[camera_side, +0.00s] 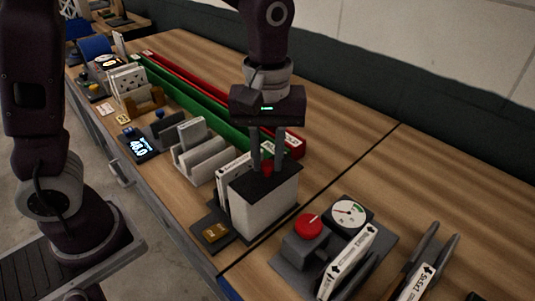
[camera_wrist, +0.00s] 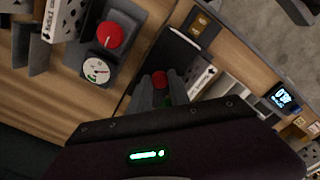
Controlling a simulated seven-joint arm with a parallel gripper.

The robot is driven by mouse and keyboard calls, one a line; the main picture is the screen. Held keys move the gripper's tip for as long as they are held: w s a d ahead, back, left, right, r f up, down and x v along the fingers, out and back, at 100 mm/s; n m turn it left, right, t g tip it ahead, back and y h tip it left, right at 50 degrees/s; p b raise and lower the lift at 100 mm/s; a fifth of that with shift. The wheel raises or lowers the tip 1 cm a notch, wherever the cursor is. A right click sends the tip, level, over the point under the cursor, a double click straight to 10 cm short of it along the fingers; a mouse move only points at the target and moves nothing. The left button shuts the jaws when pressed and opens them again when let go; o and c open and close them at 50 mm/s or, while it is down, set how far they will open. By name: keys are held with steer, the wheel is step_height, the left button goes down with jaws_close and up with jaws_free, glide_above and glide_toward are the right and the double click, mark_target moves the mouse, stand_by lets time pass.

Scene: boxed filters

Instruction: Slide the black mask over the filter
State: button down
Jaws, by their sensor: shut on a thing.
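The black mask (camera_side: 285,178) is a flat dark plate with a small red knob (camera_side: 267,169) on it. It lies on top of a light grey box (camera_side: 268,210) in the side view and also shows in the wrist view (camera_wrist: 168,57). My gripper (camera_side: 266,164) points down and is shut on the red knob; its fingers also show in the wrist view (camera_wrist: 162,92). A white labelled filter (camera_side: 233,172) stands upright just behind-left of the box. Its lower part is hidden by the box. I cannot tell whether the mask touches it.
A gold-marked dark pad (camera_side: 214,233) lies left of the box. A slotted grey rack (camera_side: 203,158) and long green and red trays (camera_side: 222,124) lie behind.

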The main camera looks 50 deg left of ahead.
steer(key=a, duration=0.6)
steer(key=shift+a, duration=0.35)
steer(key=c, duration=1.2)
jaws_free()
step_height(320, 180, up, 7)
